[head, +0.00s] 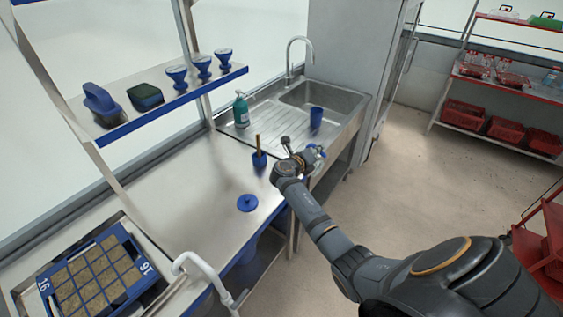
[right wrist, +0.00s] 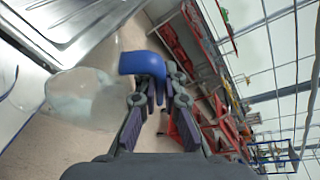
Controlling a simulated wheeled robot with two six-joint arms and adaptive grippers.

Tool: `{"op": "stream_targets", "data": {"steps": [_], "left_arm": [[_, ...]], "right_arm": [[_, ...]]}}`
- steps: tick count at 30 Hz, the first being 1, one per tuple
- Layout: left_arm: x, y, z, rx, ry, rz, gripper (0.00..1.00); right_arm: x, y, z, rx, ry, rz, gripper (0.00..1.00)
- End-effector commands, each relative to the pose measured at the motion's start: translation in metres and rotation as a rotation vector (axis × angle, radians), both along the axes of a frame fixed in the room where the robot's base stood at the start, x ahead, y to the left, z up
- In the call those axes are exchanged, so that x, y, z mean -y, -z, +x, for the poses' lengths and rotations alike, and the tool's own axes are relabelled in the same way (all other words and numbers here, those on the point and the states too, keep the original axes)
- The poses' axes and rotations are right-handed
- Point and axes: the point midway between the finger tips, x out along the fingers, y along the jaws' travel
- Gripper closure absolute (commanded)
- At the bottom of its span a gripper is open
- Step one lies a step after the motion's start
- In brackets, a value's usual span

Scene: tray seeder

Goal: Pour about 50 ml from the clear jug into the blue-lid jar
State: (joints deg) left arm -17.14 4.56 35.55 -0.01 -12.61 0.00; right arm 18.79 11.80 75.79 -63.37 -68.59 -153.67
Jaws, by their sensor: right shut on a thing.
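My right gripper (head: 308,158) is shut on the blue handle of the clear jug (head: 320,151), out past the counter's right edge near the sink. In the right wrist view the gripper's fingers (right wrist: 150,95) close around the blue handle (right wrist: 143,63), and the jug's see-through body (right wrist: 82,98) hangs to the left. I cannot tell how much liquid it holds. A round blue lid with a knob (head: 247,203) is on the steel counter, left of my right forearm. I cannot make out a jar body under it. My left gripper is not in view.
A blue cup with a brown stick (head: 259,160) stands on the counter near the gripper. A teal bottle (head: 241,110) and a blue tumbler (head: 316,117) are at the sink (head: 345,97). A blue-framed seed tray (head: 130,250) lies front left. The middle counter is clear.

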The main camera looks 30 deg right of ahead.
Motion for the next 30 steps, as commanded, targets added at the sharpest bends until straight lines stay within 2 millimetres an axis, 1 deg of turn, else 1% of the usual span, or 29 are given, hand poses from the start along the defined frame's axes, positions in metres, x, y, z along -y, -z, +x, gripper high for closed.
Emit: {"op": "stream_targets", "data": {"steps": [23, 30], "left_arm": [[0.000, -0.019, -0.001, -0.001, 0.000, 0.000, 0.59], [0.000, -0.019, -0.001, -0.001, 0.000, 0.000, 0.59]], "right_arm": [[-0.008, -0.015, 0.009, -0.091, 0.000, -0.077, 1.00], [-0.008, -0.015, 0.010, -0.097, 0.001, -0.084, 1.00]]}}
